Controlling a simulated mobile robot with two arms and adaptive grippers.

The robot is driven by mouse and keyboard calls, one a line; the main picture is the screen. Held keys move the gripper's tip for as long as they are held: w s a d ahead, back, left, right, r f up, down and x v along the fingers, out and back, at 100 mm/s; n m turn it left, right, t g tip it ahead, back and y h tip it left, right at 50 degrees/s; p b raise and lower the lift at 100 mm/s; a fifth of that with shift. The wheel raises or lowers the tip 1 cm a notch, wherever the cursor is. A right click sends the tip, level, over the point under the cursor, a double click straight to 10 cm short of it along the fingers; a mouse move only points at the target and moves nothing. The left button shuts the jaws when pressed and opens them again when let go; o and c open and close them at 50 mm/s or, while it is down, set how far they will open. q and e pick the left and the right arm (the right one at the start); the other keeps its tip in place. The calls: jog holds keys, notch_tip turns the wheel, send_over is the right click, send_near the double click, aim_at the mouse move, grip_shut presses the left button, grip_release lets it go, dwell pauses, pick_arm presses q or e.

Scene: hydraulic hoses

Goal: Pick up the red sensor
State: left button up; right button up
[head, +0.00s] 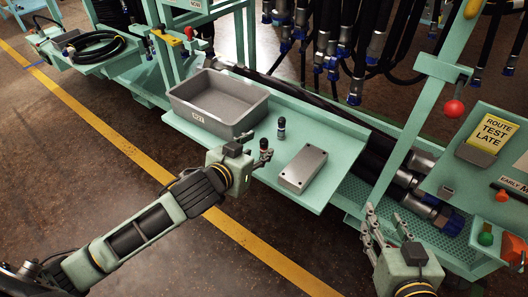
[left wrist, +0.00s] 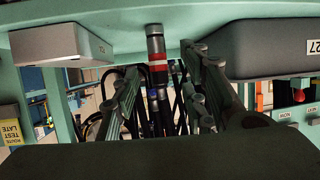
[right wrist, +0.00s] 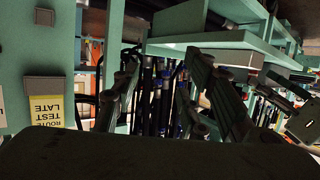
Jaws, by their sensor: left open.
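The red sensor (head: 264,145), a small dark upright cylinder with a red band, stands at the front edge of the green shelf. The left wrist view, which is upside down, shows its red and white band (left wrist: 157,62) between the fingertips. My left gripper (head: 264,156) is open around or just in front of it; I see no clear contact. My right gripper (head: 373,228) is open and empty, off the shelf's right end. A second, dark and blue sensor (head: 281,128) stands just behind the red one.
A grey tray (head: 246,121) marked 27 stands left of the sensors. A grey metal block (head: 303,170) lies to their right on the green shelf (head: 345,150). Hoses hang behind. A panel with a yellow "route test late" card (head: 492,134) is at right.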

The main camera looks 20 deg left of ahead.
aim_at(264, 150)
pick_arm(q)
jog(key=x, duration=0.2)
jog(key=shift+w+d+f+b, duration=0.15)
jog(key=shift+w+f+b, duration=0.05)
jog(key=shift+w+b, duration=0.15)
pick_arm(e)
jog(key=r+t, duration=0.1)
jog(key=w+r+t, duration=0.1)
jog(key=r, duration=0.1)
jog(key=a+r, duration=0.1)
jog(key=shift+w+r+t+y, duration=0.3)
jog(key=shift+r+t+y, duration=0.05)
jog(key=shift+t+y, duration=0.05)
pick_arm(q)
grip_shut()
